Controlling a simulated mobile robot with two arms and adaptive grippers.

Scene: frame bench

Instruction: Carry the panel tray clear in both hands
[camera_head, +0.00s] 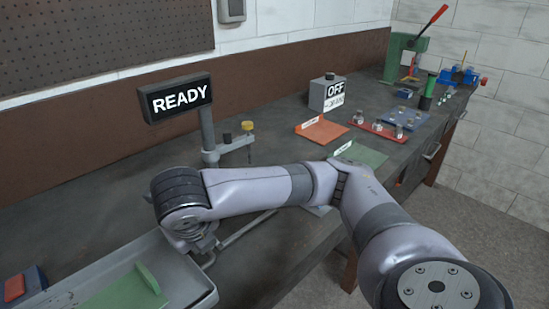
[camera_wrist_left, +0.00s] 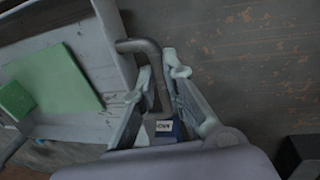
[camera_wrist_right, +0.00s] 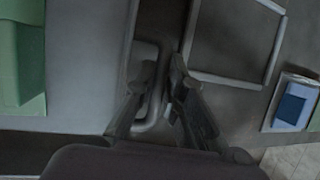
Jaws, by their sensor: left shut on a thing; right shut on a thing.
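The grey panel tray (camera_head: 185,262) lies at the lower left of the head view, cut off by the picture edge. A green panel (camera_head: 122,288) lies inside it. My right gripper (camera_wrist_right: 163,75) is shut on the tray's right handle (camera_wrist_right: 150,112), a bent grey bar. In the head view its fingers are mostly hidden by my arm. My left gripper (camera_wrist_left: 160,78) is shut on the tray's other handle (camera_wrist_left: 138,45); it is outside the head view. The green panel also shows in the left wrist view (camera_wrist_left: 60,80) and the right wrist view (camera_wrist_right: 22,60).
A READY sign (camera_head: 176,98) on a post stands behind the tray, beside a small clamp (camera_head: 240,142). A grey OFF box (camera_head: 328,93), an orange mat (camera_head: 321,131), a green mat (camera_head: 362,154) and a red tray (camera_head: 376,130) stand farther right. A red-and-blue object (camera_head: 22,286) sits at lower left.

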